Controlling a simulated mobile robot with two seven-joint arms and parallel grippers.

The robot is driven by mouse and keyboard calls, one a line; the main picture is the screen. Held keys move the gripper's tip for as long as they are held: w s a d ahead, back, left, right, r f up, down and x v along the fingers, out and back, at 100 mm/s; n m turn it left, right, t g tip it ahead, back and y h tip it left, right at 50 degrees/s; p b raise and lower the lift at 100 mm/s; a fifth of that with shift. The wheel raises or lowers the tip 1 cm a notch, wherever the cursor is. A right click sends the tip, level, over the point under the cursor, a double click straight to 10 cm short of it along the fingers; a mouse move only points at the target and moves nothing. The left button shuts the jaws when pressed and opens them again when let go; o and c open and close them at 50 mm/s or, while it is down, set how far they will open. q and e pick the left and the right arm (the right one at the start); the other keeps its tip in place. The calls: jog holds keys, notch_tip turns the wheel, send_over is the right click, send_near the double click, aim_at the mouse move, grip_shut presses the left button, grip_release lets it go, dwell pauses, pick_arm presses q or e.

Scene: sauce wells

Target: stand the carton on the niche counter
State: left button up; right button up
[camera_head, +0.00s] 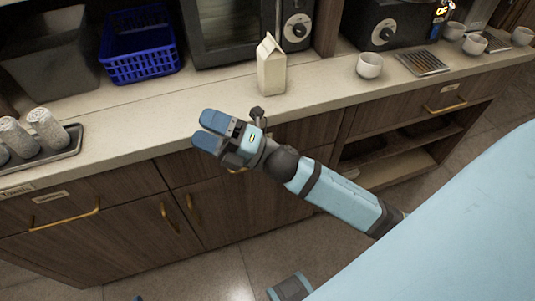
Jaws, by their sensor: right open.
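A cream-white gable-topped carton (271,68) stands upright on the light counter (215,90), in front of a dark appliance. My right gripper (206,131) is in front of the counter's front edge, below and left of the carton. Its blue fingers point left, and it is open and empty, apart from the carton. A blue-grey part at the bottom edge may belong to my left arm, but my left gripper is not in view. I cannot tell which part of the counter is the niche.
A blue basket (142,66) and a grey bin (48,78) stand at the back left. A tray (72,148) with several rolled or cup-like items lies at the left. A white cup (369,66) and a slatted drip tray (422,63) are right of the carton.

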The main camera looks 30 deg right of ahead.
jog(key=s+d+f+m+g+h, duration=0.1)
jog(key=s+f+m+h, duration=0.3)
jog(key=f+m, duration=0.4)
jog(key=s+d+f+m+g+h, duration=0.2)
jog(key=s+f+m+h, duration=0.2)
jog(key=f+m, duration=0.5)
jog(key=s+d+f+m+g+h, duration=0.1)
jog(key=s+d+f+m+h, duration=0.1)
jog(key=s+f+m+h, duration=0.3)
notch_tip(320, 180, down, 3)
jog(key=m, duration=0.4)
jog(key=shift+f+m+g, duration=0.15)
jog(key=shift+m+g, duration=0.15)
jog(key=shift+m, duration=0.1)
